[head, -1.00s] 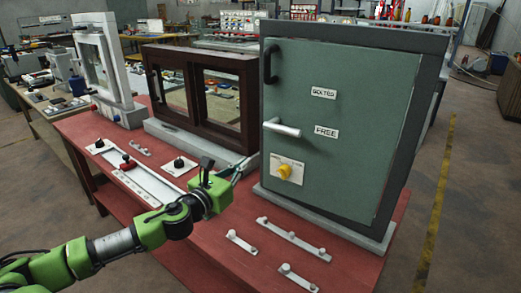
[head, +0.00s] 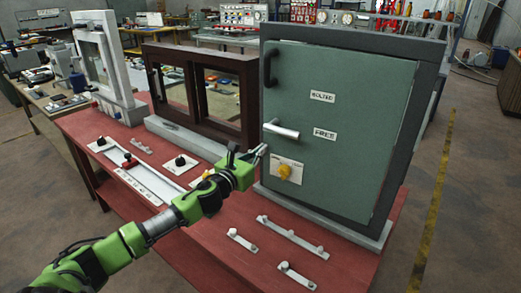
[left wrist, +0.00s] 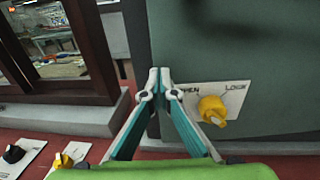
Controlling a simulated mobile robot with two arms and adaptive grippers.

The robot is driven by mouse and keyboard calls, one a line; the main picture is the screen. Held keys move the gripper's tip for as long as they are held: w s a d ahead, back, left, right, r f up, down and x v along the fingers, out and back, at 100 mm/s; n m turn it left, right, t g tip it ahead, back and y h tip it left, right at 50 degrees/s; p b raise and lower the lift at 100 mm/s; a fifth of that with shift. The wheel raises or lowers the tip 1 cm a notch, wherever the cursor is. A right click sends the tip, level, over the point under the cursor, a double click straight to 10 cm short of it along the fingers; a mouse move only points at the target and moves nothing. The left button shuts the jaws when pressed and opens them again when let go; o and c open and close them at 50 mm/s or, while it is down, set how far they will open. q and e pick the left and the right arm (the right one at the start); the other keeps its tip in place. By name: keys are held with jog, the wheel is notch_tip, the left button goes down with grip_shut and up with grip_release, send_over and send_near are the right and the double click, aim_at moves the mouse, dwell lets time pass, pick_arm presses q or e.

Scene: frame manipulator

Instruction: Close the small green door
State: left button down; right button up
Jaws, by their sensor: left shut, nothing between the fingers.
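The green door (head: 350,100) stands upright in a dark grey frame (head: 425,110) at the right of the red table. It looks flush or nearly so; I cannot tell if a gap remains. It carries a black pull handle (head: 271,66), a pale lever (head: 281,130) lying roughly level by the FREE label, and a yellow knob (head: 284,171). In the left wrist view the knob (left wrist: 212,108) sits below the words OPEN and LOCK. My left gripper (head: 262,150) is shut and empty, in front of the door's lower left edge, left of the knob. My right gripper is not in view.
A brown double-window frame (head: 205,95) stands left of the door, and a white window frame (head: 110,65) farther left. Small pale bars (head: 290,236) and black knobs (head: 181,162) lie on the red table (head: 215,245). Open floor lies to the right.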

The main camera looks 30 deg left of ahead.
pick_arm(q)
jog(key=shift+w, duration=0.1)
jog(key=shift+w+a, duration=0.1)
jog(key=shift+w, duration=1.15)
jog(key=shift+s, duration=0.1)
